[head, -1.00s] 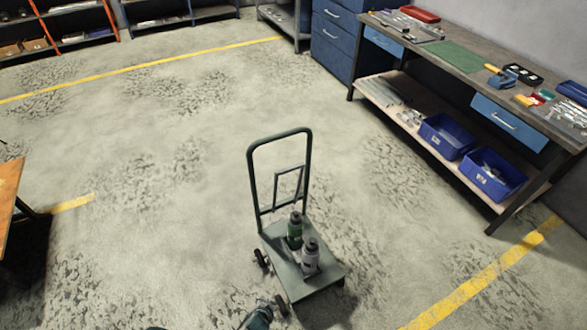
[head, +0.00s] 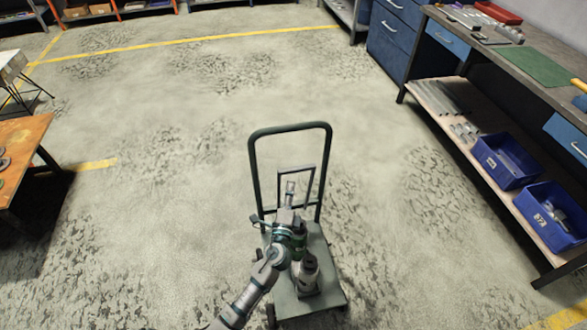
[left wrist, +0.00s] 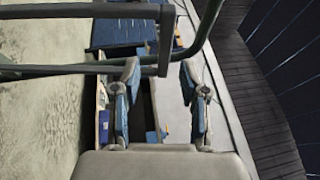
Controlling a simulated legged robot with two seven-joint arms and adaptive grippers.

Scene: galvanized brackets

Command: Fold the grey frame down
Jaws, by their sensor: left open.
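The grey frame (head: 290,127) is a dark grey-green tubular hoop standing upright at the back of a flat trolley deck (head: 329,268). A smaller rectangular frame (head: 311,170) stands inside it. My left gripper (head: 290,188) is open in front of the smaller frame's lower part, its arm reaching over the deck. In the left wrist view, dark bars (left wrist: 166,45) and a curved tube (left wrist: 205,28) cross ahead of my spread left fingers (left wrist: 158,85). I cannot tell whether they touch. My right gripper is not in view.
A workbench (head: 500,55) with blue bins (head: 505,160) on its lower shelf runs along the right. An orange-topped table (head: 20,140) stands at the left. The floor around the trolley is clear, with yellow lines.

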